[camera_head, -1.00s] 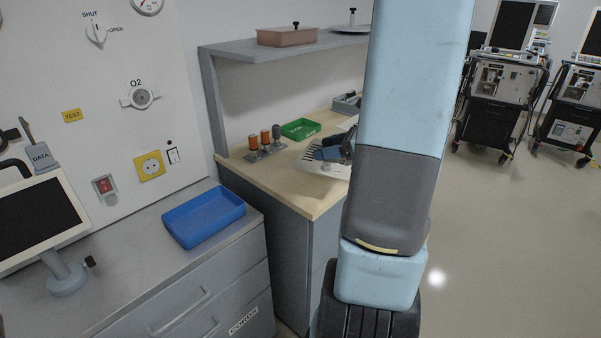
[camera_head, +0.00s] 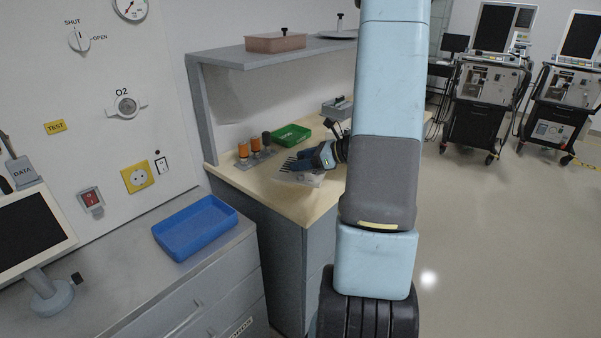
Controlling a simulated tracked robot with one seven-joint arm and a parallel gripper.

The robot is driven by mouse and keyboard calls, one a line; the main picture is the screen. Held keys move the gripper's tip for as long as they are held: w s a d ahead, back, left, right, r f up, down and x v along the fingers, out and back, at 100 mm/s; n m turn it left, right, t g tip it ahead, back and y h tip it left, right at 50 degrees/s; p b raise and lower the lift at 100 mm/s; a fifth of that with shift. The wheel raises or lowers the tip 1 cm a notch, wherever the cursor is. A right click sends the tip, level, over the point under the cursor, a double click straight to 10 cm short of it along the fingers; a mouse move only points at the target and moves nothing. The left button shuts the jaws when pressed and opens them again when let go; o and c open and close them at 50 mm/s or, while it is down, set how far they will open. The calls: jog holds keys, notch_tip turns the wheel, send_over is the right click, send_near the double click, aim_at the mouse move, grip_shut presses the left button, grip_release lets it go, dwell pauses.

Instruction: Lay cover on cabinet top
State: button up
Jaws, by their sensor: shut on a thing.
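A pale flat plate with dark slots (camera_head: 303,180) shows at the wooden bench top and looks like the cover. My gripper (camera_head: 312,160), dark blue at its end, is over this plate and hides part of it. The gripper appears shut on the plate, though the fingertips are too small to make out. I cannot tell whether the plate touches the bench. The grey cabinet with the pale wooden top (camera_head: 307,208) stands in the middle.
A blue tray (camera_head: 196,226) lies on the drawer cabinet. A green tray (camera_head: 291,135) and orange-topped cylinders (camera_head: 256,140) stand behind the plate. A shelf (camera_head: 228,56) overhangs the bench, carrying a brown box (camera_head: 276,42). A monitor (camera_head: 30,235) stands left.

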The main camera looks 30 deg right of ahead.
jog(key=shift+w+d+f, duration=0.1)
jog(key=shift+w+f, duration=0.85)
jog(key=shift+f, duration=1.75)
jog(key=o, duration=1.5)
jog(key=shift+c, duration=0.2)
